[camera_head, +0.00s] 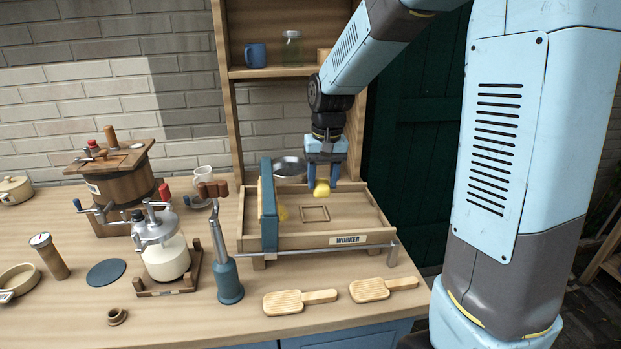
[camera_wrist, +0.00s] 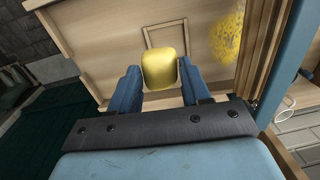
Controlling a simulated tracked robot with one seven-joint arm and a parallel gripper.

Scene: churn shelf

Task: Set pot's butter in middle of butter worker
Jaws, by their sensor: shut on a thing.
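My gripper (camera_head: 322,185) is shut on a yellow lump of butter (camera_head: 321,189) above the butter worker. The butter also shows between the two blue fingers in the wrist view (camera_wrist: 160,70). The butter worker (camera_head: 318,241) is a shallow wooden tray labelled WORKER. A square outline (camera_head: 315,213) is marked on its floor, and the butter is above the tray near that outline, apart from the floor as far as I can tell. A yellow grainy patch (camera_wrist: 228,38) lies on the tray floor beside the outline.
A blue upright board (camera_head: 267,205) stands across the tray's left part. Two wooden paddles (camera_head: 300,300) lie in front. A shelf (camera_head: 275,72) rises behind.

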